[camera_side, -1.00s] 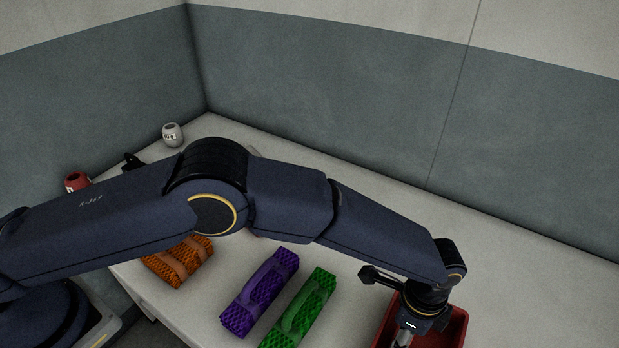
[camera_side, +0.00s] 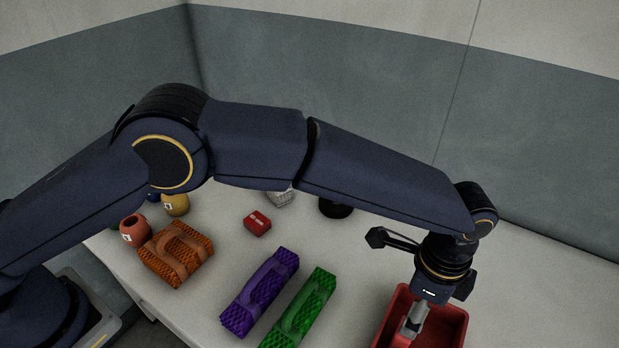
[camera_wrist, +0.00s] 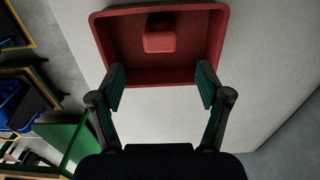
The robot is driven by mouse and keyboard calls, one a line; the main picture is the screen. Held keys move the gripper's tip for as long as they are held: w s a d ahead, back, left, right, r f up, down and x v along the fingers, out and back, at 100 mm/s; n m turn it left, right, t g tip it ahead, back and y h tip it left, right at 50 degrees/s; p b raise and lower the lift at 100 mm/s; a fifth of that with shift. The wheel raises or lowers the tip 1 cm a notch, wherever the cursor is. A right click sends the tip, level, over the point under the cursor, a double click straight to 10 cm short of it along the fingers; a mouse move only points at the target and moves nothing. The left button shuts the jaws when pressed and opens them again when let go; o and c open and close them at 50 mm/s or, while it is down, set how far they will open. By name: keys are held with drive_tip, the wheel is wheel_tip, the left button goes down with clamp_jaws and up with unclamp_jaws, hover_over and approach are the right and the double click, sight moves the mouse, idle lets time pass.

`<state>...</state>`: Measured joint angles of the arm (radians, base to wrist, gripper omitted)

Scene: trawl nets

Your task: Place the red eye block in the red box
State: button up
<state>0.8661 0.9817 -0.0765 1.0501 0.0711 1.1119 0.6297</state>
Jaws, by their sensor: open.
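The red box (camera_side: 457,325) stands at the lower right of the side view, cut off by the frame edge. In the wrist view the box (camera_wrist: 101,36) is at the top, and a red block (camera_wrist: 160,38) lies inside it. My gripper (camera_wrist: 161,84) is open with nothing between its fingers, and it is above the box's near edge in that view. In the side view my gripper (camera_side: 412,328) points down over the box. Another small red block (camera_side: 257,223) with a pale mark lies mid-table. I cannot tell an eye on either block.
Orange (camera_side: 177,254), purple (camera_side: 260,292) and green (camera_side: 298,312) netted bundles lie left of the box. A yellow pot (camera_side: 176,204), an orange-red pot (camera_side: 134,229), a white pot (camera_side: 280,198) and a black object (camera_side: 335,209) stand behind. The table right of the box is clear.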

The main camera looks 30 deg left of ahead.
drive_tip(key=w+a+r+n+t+h, duration=0.2)
drive_tip(key=a+r+n, duration=0.6)
drive_tip(key=a+r, duration=1.5)
drive_tip(key=s+a+f+n+t+y, duration=0.1)
drive_tip(key=s+a+n, duration=0.4)
drive_tip(key=s+a, duration=0.3)
drive_tip(key=s+a+f+n+t+y, duration=0.1)
drive_tip(key=s+a+n, duration=0.4)
drive_tip(key=a, duration=0.8)
drive_tip(key=s+t, duration=0.1)
drive_tip(key=s, duration=0.2)
drive_tip(key=shift+s+f+t, duration=0.25)
drive_tip(key=shift+s+t, duration=0.05)
drive_tip(key=shift+s, duration=0.1)
